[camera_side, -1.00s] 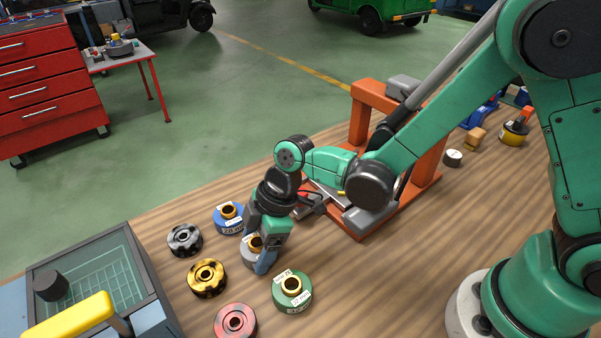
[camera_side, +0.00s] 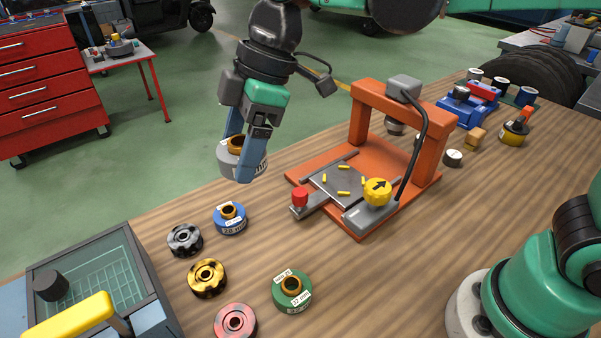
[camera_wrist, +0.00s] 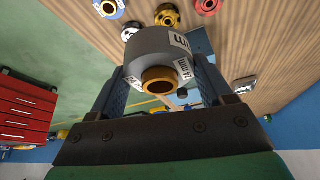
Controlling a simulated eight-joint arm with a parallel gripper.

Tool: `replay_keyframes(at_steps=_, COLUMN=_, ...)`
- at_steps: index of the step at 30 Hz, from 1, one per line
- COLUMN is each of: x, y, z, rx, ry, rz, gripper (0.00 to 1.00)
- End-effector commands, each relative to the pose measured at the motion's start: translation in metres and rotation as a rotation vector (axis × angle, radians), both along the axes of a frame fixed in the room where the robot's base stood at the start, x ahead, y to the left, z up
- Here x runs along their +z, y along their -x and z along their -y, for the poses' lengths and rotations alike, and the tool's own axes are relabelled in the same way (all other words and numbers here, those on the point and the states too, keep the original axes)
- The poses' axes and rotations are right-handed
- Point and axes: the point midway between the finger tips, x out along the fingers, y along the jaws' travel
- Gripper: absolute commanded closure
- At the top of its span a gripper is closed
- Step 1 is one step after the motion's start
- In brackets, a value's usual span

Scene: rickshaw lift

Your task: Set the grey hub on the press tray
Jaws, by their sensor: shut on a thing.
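The grey hub (camera_side: 230,161) has a brass centre sleeve and white labels. My gripper (camera_side: 239,160) is shut on it and holds it in the air above the back edge of the bench, left of the press. In the wrist view the hub (camera_wrist: 158,52) sits between the two fingers, its brass sleeve facing the camera. The press tray (camera_side: 338,188) is a flat metal plate with yellow marks at the front of the orange press (camera_side: 361,105). The tray is bare. The press ram (camera_side: 395,126) is raised behind it.
A blue hub (camera_side: 230,222), a green hub (camera_side: 291,291) and several dark, gold and red wheels stand front left. A red knob (camera_side: 300,196) and a yellow arrow knob (camera_side: 377,190) flank the tray. A grey bin (camera_side: 150,262) stands at the left. A black cable hangs along the press's right side.

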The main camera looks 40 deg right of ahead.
Motion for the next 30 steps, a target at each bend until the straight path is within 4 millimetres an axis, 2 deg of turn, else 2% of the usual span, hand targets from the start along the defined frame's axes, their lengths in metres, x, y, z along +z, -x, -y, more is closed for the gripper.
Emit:
replay_keyframes(at_steps=4, x=0.009, y=-0.002, z=0.004, rx=-0.013, ry=0.000, rz=0.000, gripper=1.00)
replay_keyframes(at_steps=8, x=-0.001, y=-0.015, z=0.031, rx=-0.083, ry=0.000, rz=0.000, gripper=1.00)
replay_keyframes(at_steps=14, x=-0.038, y=-0.034, z=0.109, rx=-0.280, ry=0.000, rz=0.000, gripper=1.00)
replay_keyframes(at_steps=18, x=-0.062, y=-0.032, z=0.160, rx=-0.407, ry=0.000, rz=0.000, gripper=1.00)
replay_keyframes(at_steps=21, x=-0.073, y=-0.027, z=0.186, rx=-0.472, ry=0.000, rz=0.000, gripper=1.00)
replay_keyframes(at_steps=25, x=-0.082, y=-0.022, z=0.203, rx=-0.518, ry=-0.001, rz=0.001, gripper=1.00)
replay_keyframes(at_steps=30, x=-0.091, y=-0.021, z=0.206, rx=-0.526, ry=-0.001, rz=0.001, gripper=1.00)
